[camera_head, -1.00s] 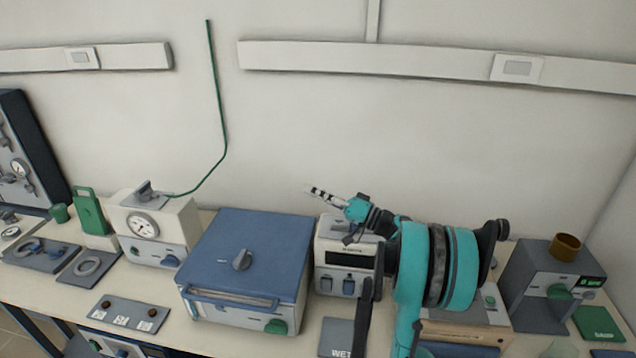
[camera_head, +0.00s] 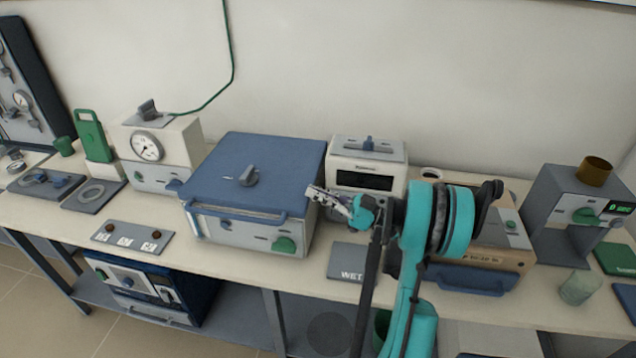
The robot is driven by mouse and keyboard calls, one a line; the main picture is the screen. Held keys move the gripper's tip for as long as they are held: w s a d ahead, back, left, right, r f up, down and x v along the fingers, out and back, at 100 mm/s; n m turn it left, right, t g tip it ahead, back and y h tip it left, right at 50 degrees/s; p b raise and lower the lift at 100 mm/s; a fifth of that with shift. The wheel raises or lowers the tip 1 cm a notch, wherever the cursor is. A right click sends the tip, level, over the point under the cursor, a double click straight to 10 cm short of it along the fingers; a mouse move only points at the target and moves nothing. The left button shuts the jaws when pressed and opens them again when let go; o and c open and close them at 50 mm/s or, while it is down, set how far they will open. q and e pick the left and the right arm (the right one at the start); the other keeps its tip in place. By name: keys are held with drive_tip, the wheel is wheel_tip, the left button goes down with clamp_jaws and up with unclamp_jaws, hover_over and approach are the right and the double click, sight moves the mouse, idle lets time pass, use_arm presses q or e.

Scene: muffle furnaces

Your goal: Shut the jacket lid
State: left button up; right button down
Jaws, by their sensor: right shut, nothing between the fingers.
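A box with a blue lid (camera_head: 262,158) stands mid-left on the bench, with a grey knob (camera_head: 249,176) on top and a blue bar handle (camera_head: 238,214) along its front. The lid lies about flat over the pale body (camera_head: 240,234); I cannot tell whether it is fully down or slightly raised at the front. I take it as the jacket lid. My right gripper (camera_head: 314,193) is shut and empty, pointing left beside the lid's right front edge. I cannot tell if it touches. My left gripper is not in view.
A white display unit (camera_head: 368,152) stands behind my right gripper. A dial instrument (camera_head: 160,140) stands left of the box. A WET plate (camera_head: 347,261) lies right of it. A switch plate (camera_head: 132,236) lies at front left. A wooden-fronted unit (camera_head: 490,262) stands behind my right arm.

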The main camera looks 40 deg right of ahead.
wheel_tip(320, 180, down, 2)
drive_tip(key=shift+s+a+f+n, duration=0.1)
drive_tip(key=shift+s+a+n, duration=0.05)
drive_tip(key=shift+n, duration=0.45)
drive_tip(key=shift+b, duration=0.3)
wheel_tip(320, 180, up, 10)
drive_tip(key=shift+r, duration=0.25)
